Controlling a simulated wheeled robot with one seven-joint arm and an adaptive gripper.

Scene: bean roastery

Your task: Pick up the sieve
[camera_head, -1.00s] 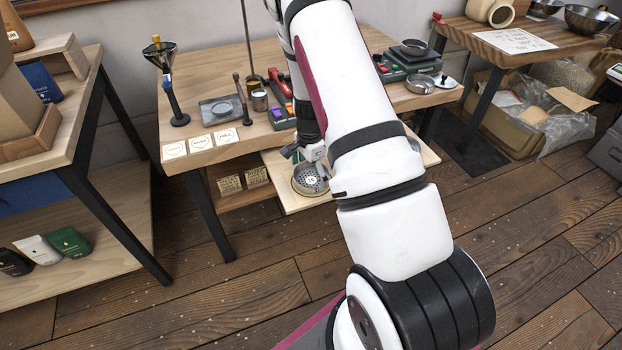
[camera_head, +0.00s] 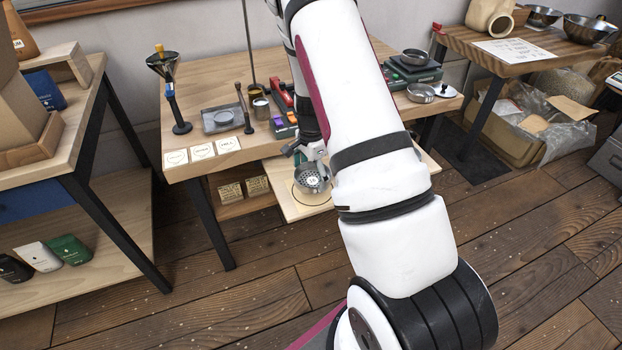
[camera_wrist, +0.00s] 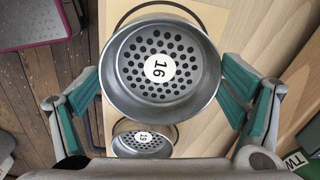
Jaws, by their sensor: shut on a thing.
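The sieve (camera_head: 312,179) is a round metal pan with a perforated base and a "16" label. It hangs a little above the pull-out board (camera_head: 291,202), over a drawn circle. My gripper (camera_head: 312,152) is shut on it. In the wrist view, the sieve (camera_wrist: 160,68) sits between the teal-padded fingers of my gripper (camera_wrist: 162,88), which meet its rim on both sides. A second sieve (camera_wrist: 143,140), with a label that looks like "15", shows below it in the wrist view, partly covered by the held one.
The wooden table (camera_head: 185,150) above the board holds a funnel stand (camera_head: 170,90), a grey tray (camera_head: 221,117), three cards (camera_head: 201,152) and a scale (camera_head: 410,72). My arm hides part of the table. Open floor lies in front.

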